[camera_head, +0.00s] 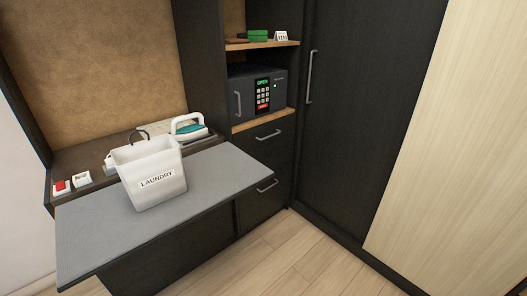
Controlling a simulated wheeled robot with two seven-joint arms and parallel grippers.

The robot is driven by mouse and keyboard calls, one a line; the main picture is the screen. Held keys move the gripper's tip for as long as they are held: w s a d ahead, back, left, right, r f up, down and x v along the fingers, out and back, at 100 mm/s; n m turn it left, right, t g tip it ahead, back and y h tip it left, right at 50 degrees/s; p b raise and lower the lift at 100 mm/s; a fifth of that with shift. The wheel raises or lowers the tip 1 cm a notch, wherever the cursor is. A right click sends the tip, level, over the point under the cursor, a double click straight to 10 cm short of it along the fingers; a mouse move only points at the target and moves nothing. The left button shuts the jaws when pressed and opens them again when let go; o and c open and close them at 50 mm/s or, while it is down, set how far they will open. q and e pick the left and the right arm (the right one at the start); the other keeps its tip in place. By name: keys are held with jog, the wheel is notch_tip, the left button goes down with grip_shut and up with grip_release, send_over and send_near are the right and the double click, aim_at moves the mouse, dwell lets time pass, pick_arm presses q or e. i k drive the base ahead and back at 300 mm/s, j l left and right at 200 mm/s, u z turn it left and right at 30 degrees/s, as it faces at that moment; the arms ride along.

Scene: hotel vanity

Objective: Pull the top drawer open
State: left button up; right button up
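The top drawer (277,143) is a dark front just below the wooden shelf that holds the safe. Its silver bar handle (268,135) is in plain view, slightly tilted in the picture. The drawer looks shut, its front in line with the cabinet. A lower drawer (262,205) with a similar handle (267,186) sits beneath it and also looks shut. A grey board partly hides the left side of the drawers. Neither of my grippers shows in the head view.
The grey board (217,172) juts out at left, bearing a white laundry bin (150,188). An iron (188,129) lies behind it. A black safe (256,92) stands above the drawers. A tall dark door (365,110) is at right. The wooden floor (285,255) in front is clear.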

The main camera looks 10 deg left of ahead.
aim_at(269, 143)
jog(key=i+l+u, duration=0.15)
jog(key=i, duration=0.4)
jog(key=i+l+u, duration=0.2)
jog(key=i+l, duration=0.15)
jog(key=i, duration=0.15)
jog(key=i+l+u, duration=0.15)
jog(key=i+l, duration=0.2)
jog(key=i, duration=0.15)
